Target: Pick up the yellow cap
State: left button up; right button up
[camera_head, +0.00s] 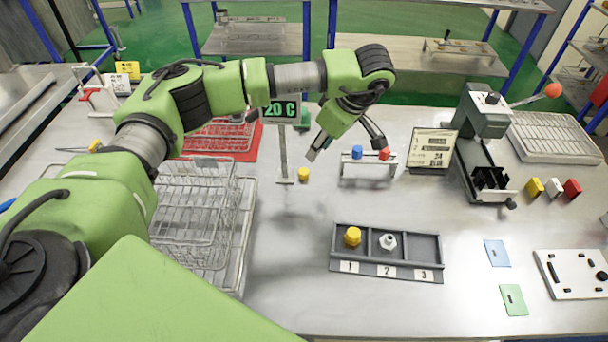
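A small yellow cap (303,174) stands on the table beside the foot of the sign post. A second yellow, cap-like piece (352,236) sits in compartment 1 of the grey tray (388,271). My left gripper (346,150) is open, with its fingers spread apart and pointing down. It is above and to the right of the small yellow cap, apart from it, near the small rack. No object shows between its fingers. My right gripper is not in view.
A small rack (368,170) holds a blue cap (357,152) and a red cap (384,154). A sign post (283,155) stands just left of the small yellow cap. Wire baskets (195,215) fill the left. A press (484,145) stands right.

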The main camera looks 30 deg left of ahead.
pick_arm(q)
jog(key=p, duration=0.2)
send_near(303, 171)
jog(key=x, duration=0.2)
jog(key=shift+s+a+f, duration=0.1)
jog(key=shift+a+f, duration=0.2)
jog(key=shift+f, duration=0.2)
jog(key=shift+a+f+p, duration=0.15)
jog(key=shift+f+p, duration=0.3)
jog(key=p+x, duration=0.2)
jog(key=x, duration=0.1)
jog(key=shift+f, duration=0.25)
jog(key=shift+w+a+f, duration=0.2)
jog(key=shift+f, duration=0.3)
jog(key=c, duration=0.4)
